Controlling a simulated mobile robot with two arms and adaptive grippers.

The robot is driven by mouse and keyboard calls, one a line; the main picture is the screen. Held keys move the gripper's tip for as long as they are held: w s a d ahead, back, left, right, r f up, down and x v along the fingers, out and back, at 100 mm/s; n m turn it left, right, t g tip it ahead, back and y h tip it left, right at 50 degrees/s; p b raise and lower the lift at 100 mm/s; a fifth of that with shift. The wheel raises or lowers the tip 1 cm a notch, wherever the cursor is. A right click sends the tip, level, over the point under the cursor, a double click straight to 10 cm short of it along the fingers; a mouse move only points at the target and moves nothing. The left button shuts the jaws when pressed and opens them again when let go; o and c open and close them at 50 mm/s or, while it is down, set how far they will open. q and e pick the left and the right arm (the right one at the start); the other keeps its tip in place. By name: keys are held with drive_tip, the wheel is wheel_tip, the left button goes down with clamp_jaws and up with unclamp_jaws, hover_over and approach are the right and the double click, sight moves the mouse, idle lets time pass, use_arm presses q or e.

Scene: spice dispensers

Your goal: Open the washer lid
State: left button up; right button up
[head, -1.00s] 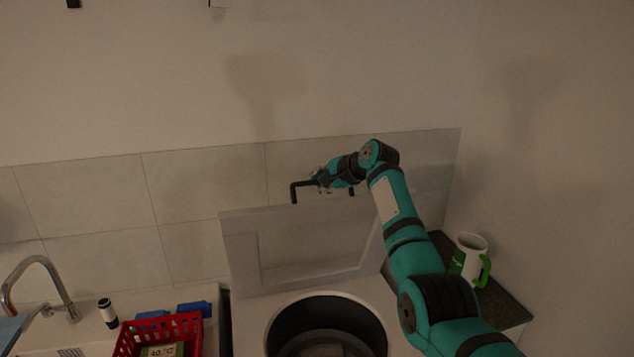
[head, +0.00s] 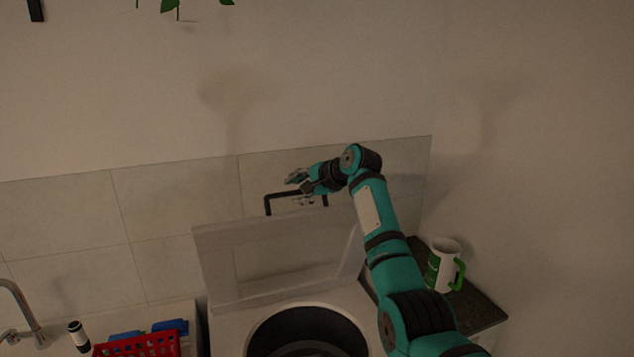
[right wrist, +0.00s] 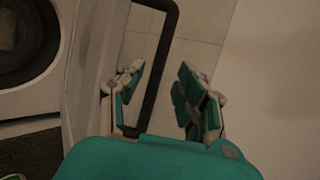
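The washer lid (head: 222,262) stands raised, tilted up at the back of the washer, with the round drum opening (head: 306,330) exposed in front of it. A black bar handle (head: 267,205) sits on the lid's top edge; it also shows in the right wrist view (right wrist: 157,75). My right gripper (head: 296,177) is at the handle. In the right wrist view my right gripper (right wrist: 155,85) has its fingers spread apart with the handle bar between them, nearer the left finger. I cannot tell whether a finger touches the bar. My left gripper is not in view.
A white and green mug (head: 443,266) stands on the dark counter (head: 483,308) right of the washer. A red basket (head: 140,346), blue items (head: 170,327), a dark bottle (head: 78,336) and a faucet (head: 22,310) are at left. A tiled wall is close behind the lid.

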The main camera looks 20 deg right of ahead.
drive_tip(key=v, duration=1)
drive_tip(key=shift+f, duration=0.15)
